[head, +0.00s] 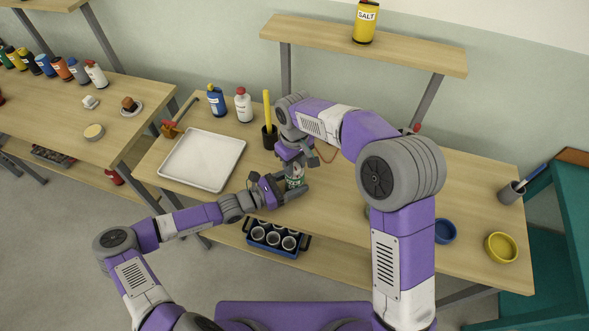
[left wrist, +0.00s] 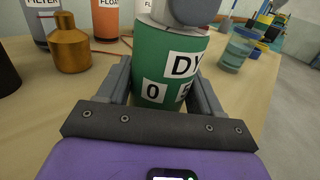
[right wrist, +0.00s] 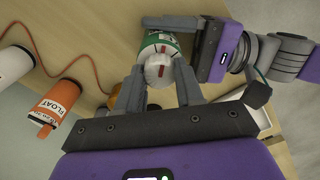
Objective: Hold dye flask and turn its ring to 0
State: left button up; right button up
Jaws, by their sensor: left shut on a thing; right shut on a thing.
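The dye flask (head: 294,182) stands upright on the table's front half, mostly covered by my grippers in the head view. The left wrist view shows its green body (left wrist: 170,62) with a cut-off "DY" label and, lower, a "0" and a partly hidden second mark. My left gripper (head: 292,191) is shut around the green body from the front left. The ring's setting against any pointer cannot be read.
A white tray (head: 181,179) lies left of the flask; a black cup (head: 270,141) stands behind it. A brass bottle (left wrist: 69,48) and an orange FLOAT bottle (right wrist: 58,100) stand nearby, with a red cord (right wrist: 92,62). Blue (head: 445,231) and yellow (head: 501,247) bowls sit at the right.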

jog(key=m, duration=0.9)
jog(key=shift+m, duration=0.3)
jog(key=o, duration=0.6)
jog(key=n, duration=0.5)
jog(key=shift+n, duration=0.3)
jog(key=n, duration=0.4)
